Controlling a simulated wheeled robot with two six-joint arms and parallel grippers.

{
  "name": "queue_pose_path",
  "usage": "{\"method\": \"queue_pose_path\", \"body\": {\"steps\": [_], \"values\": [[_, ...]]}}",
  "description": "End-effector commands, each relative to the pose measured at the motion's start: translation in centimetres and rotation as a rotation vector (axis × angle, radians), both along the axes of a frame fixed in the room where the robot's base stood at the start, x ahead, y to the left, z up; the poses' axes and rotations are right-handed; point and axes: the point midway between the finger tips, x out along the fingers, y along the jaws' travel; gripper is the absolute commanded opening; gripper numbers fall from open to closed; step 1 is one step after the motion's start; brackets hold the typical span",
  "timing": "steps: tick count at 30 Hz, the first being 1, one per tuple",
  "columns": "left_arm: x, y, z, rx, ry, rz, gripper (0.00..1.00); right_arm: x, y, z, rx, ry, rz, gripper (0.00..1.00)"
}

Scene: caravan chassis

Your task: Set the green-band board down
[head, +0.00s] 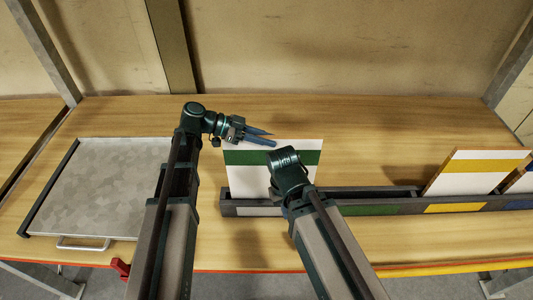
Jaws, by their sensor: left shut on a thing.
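The green-band board (240,173) is white with a green stripe across its upper part. It stands roughly upright at the left end of the dark rack (226,209), above the white label (262,211). Its lower edge meets the rack's front wall; I cannot tell whether it rests inside. My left gripper (272,138) is shut on the board at its top edge, fingers pointing right. My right arm's wrist is in front of the board's right part and hides some of it. The fingers of my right gripper (290,184) cannot be made out.
The rack has a green label (370,210), with an empty stretch behind it, then a yellow label (455,207). A yellow-band board (465,184) leans there. A grey metal tray (95,185) lies at the left. The bench behind the rack is clear.

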Motion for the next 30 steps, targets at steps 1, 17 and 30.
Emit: {"method": "queue_pose_path", "body": {"steps": [1, 17, 30], "values": [[0.0, 0.0, 0.0, -0.003, 0.000, 0.000, 0.00, 0.0, 0.0, 0.0, 0.000, 0.000, 0.000, 0.00], [0.0, 0.0, -4.5, -0.003, 0.000, 0.000, 0.00, 0.0, 0.0, -4.6, -0.001, 0.000, 0.005, 0.00], [0.0, 0.0, -4.7, 0.000, 0.000, 0.000, 0.33, 0.0, 0.0, -4.7, -0.001, 0.000, 0.005, 0.00]]}}
